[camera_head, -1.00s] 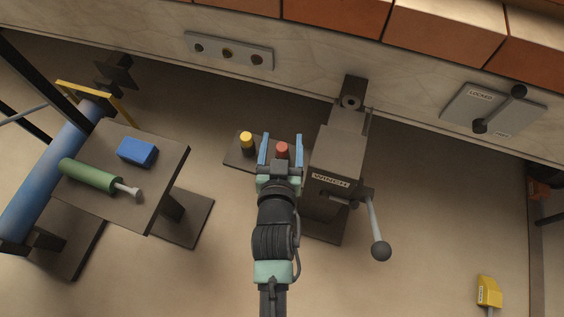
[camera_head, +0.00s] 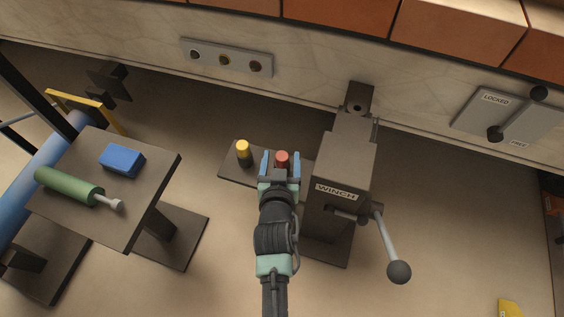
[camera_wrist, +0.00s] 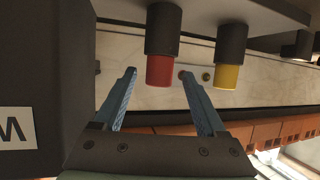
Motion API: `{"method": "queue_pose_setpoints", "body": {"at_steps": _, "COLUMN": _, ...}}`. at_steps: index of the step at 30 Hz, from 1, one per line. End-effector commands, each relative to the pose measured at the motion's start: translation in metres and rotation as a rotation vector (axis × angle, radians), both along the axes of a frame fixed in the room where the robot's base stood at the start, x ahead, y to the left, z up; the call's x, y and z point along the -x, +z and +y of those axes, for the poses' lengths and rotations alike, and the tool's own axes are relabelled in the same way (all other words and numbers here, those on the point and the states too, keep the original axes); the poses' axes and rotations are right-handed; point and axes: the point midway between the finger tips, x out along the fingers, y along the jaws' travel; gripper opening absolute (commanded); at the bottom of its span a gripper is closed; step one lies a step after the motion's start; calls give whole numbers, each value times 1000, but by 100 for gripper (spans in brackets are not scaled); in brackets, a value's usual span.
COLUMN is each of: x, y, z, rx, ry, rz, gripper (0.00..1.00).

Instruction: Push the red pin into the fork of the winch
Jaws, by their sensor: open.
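The red pin (camera_head: 282,159) stands in a dark holder on a low plate left of the winch. My gripper (camera_head: 281,156) is open, and the red pin appears between its two blue fingers in the head view. In the wrist view, the red pin (camera_wrist: 160,70) appears between the open fingertips of my gripper (camera_wrist: 158,73), with clear gaps on both sides. The winch (camera_head: 343,163) is a dark grey box with a label and a crank. A bracket with a round hole (camera_head: 357,100) is at its far end; I cannot tell if this is the fork.
A yellow pin (camera_head: 242,148) stands left of the red one; it also shows in the wrist view (camera_wrist: 229,76). The crank (camera_head: 390,245) sticks out at the winch's right. A table (camera_head: 140,205) with a blue block (camera_head: 122,160) and a green cylinder (camera_head: 69,186) stands left.

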Motion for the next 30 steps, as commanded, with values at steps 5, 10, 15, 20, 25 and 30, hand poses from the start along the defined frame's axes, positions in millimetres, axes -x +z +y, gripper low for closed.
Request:
{"method": "queue_pose_setpoints", "body": {"at_steps": 5, "x": -21, "y": -16, "z": -3, "rx": 1, "ry": 0, "rz": -3, "gripper": 74}}
{"method": "queue_pose_setpoints", "body": {"at_steps": 10, "x": -37, "y": -20, "z": -3, "rx": 0, "ry": 0, "rz": -2, "gripper": 74}}
{"method": "queue_pose_setpoints", "body": {"at_steps": 15, "x": -39, "y": -19, "z": -3, "rx": 0, "ry": 0, "rz": 0, "gripper": 74}}
{"method": "queue_pose_setpoints", "body": {"at_steps": 20, "x": -39, "y": -19, "z": -3, "rx": 0, "ry": 0, "rz": 0, "gripper": 63}}
{"method": "queue_pose_setpoints", "body": {"at_steps": 25, "x": -38, "y": -19, "z": -3, "rx": 1, "ry": 0, "rz": -1, "gripper": 32}}
{"method": "queue_pose_setpoints", "body": {"at_steps": 30, "x": -38, "y": -19, "z": -3, "rx": 1, "ry": 0, "rz": -1, "gripper": 2}}
